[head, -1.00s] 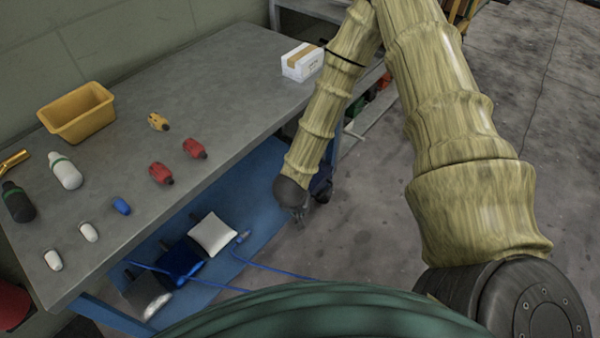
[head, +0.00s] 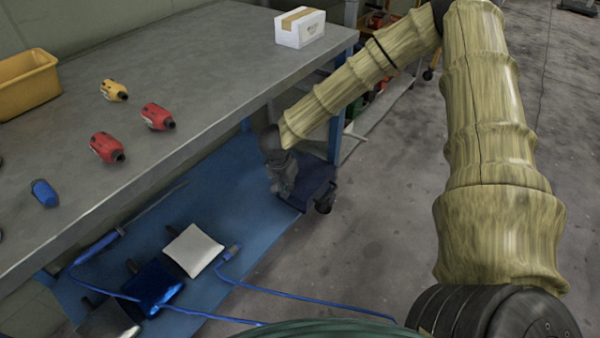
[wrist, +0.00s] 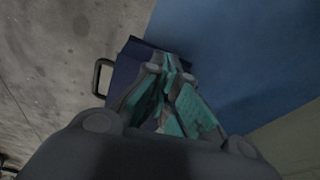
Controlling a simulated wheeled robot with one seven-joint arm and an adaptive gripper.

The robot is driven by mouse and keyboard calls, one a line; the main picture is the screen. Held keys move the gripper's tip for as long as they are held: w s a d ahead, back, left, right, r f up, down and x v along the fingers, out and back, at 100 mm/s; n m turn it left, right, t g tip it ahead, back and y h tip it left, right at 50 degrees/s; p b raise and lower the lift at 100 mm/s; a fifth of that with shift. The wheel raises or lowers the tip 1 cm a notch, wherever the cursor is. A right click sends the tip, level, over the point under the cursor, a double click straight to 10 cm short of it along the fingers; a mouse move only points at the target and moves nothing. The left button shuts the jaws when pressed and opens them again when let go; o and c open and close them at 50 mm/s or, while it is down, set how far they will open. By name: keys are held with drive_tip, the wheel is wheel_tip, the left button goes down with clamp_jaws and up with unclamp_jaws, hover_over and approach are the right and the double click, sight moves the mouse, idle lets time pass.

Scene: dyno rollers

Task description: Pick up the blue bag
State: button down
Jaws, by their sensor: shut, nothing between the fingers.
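A dark blue bag-like object (head: 316,183) with a dark handle sits at the right end of the blue lower shelf, under the workbench. It also shows in the wrist view (wrist: 128,66), its handle on the left side. My gripper (head: 283,190) is shut and empty, just left of or over this object in the head view. In the wrist view my gripper's teal-padded fingers (wrist: 172,68) come together in front of it and hide part of it. I cannot tell whether they touch it. A shiny blue pillow-like item (head: 153,286) lies further left on the shelf.
The grey workbench (head: 190,60) overhangs the blue shelf (head: 235,190). A white pillow-like item (head: 193,250), a silver one (head: 108,322) and a blue cable (head: 300,299) lie low down. A white box (head: 300,28) stands on the bench.

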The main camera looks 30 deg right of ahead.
sight(305, 170)
drive_tip(key=w+d+b, duration=0.2)
drive_tip(key=d, duration=0.1)
drive_tip(key=w+d+b, duration=0.2)
drive_tip(key=d, duration=0.2)
drive_tip(key=w+d+b, duration=0.2)
drive_tip(key=w+d, duration=0.1)
drive_tip(key=d, duration=0.1)
drive_tip(key=shift+f, duration=0.4)
drive_tip(key=shift+a+f+b, duration=0.2)
drive_tip(key=shift+f+b, duration=0.15)
drive_tip(key=shift+b, duration=0.15)
drive_tip(key=shift+r+p, duration=0.2)
drive_tip(key=shift+p, duration=0.15)
drive_tip(key=shift+s+f+p, duration=0.15)
drive_tip(key=shift+f+p, duration=0.25)
drive_tip(key=shift+p, duration=0.05)
drive_tip(key=shift+f, duration=0.15)
